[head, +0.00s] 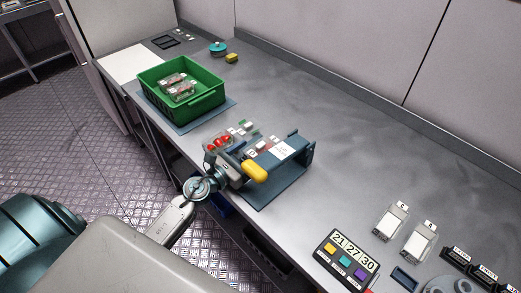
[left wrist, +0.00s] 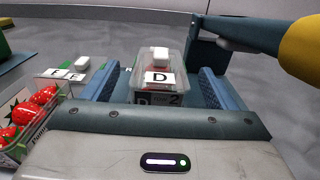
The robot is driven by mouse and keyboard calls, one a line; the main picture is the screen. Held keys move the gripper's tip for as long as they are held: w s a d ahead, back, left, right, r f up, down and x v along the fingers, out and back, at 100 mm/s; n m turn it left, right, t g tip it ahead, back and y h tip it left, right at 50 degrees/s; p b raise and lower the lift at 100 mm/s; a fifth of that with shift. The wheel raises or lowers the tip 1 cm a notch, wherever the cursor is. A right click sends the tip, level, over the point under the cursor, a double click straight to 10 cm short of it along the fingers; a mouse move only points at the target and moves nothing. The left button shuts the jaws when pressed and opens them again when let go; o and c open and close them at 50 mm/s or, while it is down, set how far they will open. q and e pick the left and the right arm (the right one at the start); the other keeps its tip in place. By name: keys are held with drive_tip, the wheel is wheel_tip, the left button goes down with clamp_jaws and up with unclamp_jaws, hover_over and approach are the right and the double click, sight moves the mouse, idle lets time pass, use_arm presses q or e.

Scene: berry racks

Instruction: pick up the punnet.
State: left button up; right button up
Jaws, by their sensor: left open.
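A clear punnet (left wrist: 156,75) marked D, with a white block on top, stands ahead in the left wrist view, in line with the gap between my finger pads. My left gripper (left wrist: 158,88) is open, one blue pad on each side; whether the pads reach beside the punnet I cannot tell. In the head view my left gripper (head: 240,160) is at the near end of the blue rack (head: 282,190), where it partly hides what lies there. A punnet of red strawberries (left wrist: 32,118) is left of my gripper, and also shows in the head view (head: 217,143). My right gripper is not in view.
A green crate (head: 152,105) with labelled punnets stands on a mat further back. A yellow-ended part (head: 255,171) is close to my gripper. Right along the bench are a number panel (head: 347,260) and two white labelled devices (head: 390,220).

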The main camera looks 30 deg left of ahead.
sight(256, 149)
use_arm(q)
drive_tip(key=shift+p+x, duration=0.35)
drive_tip(key=shift+x, duration=1.25)
drive_tip(key=shift+s, duration=0.1)
drive_tip(key=shift+c, duration=0.4)
drive_tip(key=c, duration=1)
drive_tip(key=shift+c, duration=0.2)
drive_tip(key=shift+a+r, duration=0.1)
